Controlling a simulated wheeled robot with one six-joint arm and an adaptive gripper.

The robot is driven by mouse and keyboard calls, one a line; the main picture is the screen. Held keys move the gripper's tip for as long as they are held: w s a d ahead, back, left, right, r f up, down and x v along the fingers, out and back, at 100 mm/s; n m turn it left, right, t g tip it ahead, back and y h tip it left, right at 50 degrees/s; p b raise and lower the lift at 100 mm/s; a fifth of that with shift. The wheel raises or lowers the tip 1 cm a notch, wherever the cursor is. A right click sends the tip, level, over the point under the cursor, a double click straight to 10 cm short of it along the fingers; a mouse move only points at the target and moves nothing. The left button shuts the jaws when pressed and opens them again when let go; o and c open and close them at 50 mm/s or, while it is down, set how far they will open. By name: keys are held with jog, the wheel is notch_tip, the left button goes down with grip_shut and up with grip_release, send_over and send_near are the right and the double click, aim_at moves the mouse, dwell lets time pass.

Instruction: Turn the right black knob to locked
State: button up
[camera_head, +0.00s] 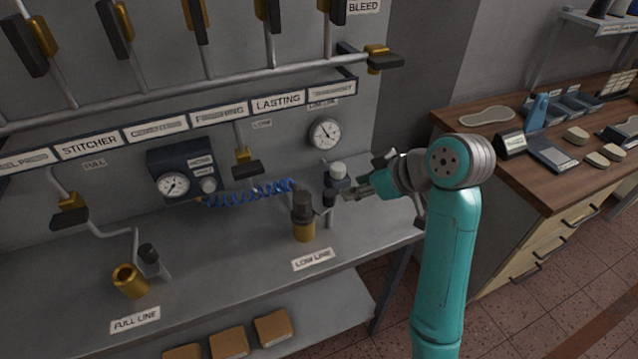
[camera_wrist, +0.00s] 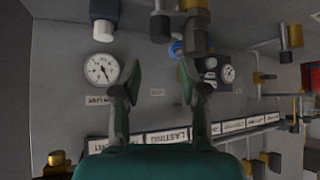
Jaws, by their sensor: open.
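The right black knob (camera_head: 329,197) sits on a grey post at the bench, beside the LOW LINE brass coupling (camera_head: 304,232) with its dark top. A black knob also shows in the wrist view (camera_wrist: 160,27), just beyond the fingertips. My gripper (camera_head: 348,194) is close to the right of the knob in the head view, its fingers open and pointing left. In the wrist view, my open gripper (camera_wrist: 160,72) has nothing between its fingers. I cannot tell if the fingertips touch the knob. The left black knob (camera_head: 148,253) stands by the FULL LINE coupling (camera_head: 130,281).
A white-capped regulator (camera_head: 337,172) stands just behind the knob, under a round gauge (camera_head: 325,133). A blue coiled hose (camera_head: 250,193) runs left along the wall. Brass valves hang from the pipe above. A wooden counter (camera_head: 560,180) is at the right.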

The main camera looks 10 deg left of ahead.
aim_at(330, 193)
jog(key=x, duration=1)
jog(key=shift+w+a+f, duration=0.1)
jog(key=shift+a+f, duration=0.1)
jog(key=shift+f, duration=0.05)
